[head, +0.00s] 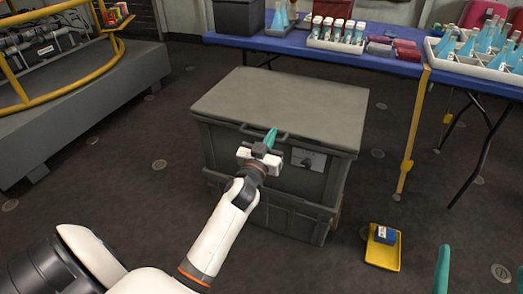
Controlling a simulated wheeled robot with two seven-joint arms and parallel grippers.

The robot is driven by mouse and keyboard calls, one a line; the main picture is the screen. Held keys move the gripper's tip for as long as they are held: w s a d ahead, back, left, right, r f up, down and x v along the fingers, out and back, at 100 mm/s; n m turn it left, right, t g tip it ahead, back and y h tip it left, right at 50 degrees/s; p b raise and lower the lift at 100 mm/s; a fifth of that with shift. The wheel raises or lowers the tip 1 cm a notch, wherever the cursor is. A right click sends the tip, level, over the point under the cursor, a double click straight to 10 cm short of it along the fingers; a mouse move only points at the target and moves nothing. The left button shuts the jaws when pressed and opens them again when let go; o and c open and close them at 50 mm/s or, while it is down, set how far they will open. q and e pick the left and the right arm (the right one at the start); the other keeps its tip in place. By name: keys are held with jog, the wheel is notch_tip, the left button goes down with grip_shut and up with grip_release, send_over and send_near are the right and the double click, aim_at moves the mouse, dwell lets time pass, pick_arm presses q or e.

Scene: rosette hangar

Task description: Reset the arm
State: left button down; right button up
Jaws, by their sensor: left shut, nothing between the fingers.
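My left gripper (270,138) reaches in from the lower left on a white arm. Its teal fingers are together with nothing between them. In the picture it overlaps the front upper edge of a large grey lidded case (285,100). I cannot tell whether it touches the case. The gripper hides part of the case's front handle. My right gripper cannot be made out.
A blue table (400,60) at the back holds racks of blue-liquid flasks (480,45). A yellow tray (383,258) with a blue box (386,235) lies on the floor at right. A yellow-railed grey platform (90,95) stands left.

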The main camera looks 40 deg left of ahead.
pick_arm(q)
jog(key=r+v, duration=0.1)
jog(key=v, duration=0.5)
jog(key=shift+s+d+f+p, duration=0.25)
jog(key=shift+s+f+p, duration=0.1)
jog(key=shift+s+p, duration=0.1)
pick_arm(e)
jog(key=f+g, duration=0.2)
jog(key=f, duration=0.1)
jog(key=f+g+h, duration=0.1)
jog(key=shift+w+d+f, duration=0.15)
jog(key=shift+w+d, duration=0.1)
jog(key=shift+w, duration=0.1)
